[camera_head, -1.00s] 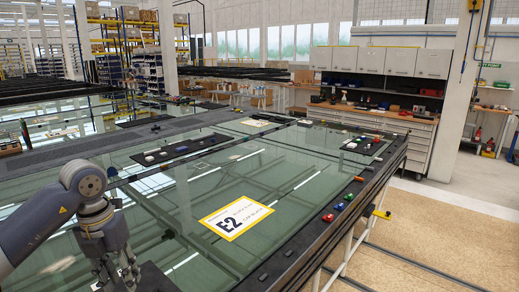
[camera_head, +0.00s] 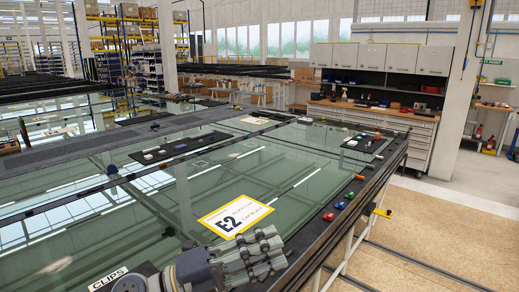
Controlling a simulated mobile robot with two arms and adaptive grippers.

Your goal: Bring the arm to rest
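My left gripper (camera_head: 268,252) is low in the head view, over the near part of the glazed frame (camera_head: 170,215). Its forearm comes in from the bottom edge and its fingers point to the right. The fingers are extended and apart, with nothing seen between them. It is just below the white, yellow-edged E2 card (camera_head: 236,217) in the picture; its height above the glass is hard to judge. My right gripper is not in view.
Small coloured pieces, such as a red one (camera_head: 328,217), lie along the frame's dark right edge. A CLIPS label (camera_head: 108,279) shows at lower left. Dark mats with small parts (camera_head: 180,147) lie farther back. A workbench (camera_head: 375,112) stands behind; open floor (camera_head: 440,235) is at right.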

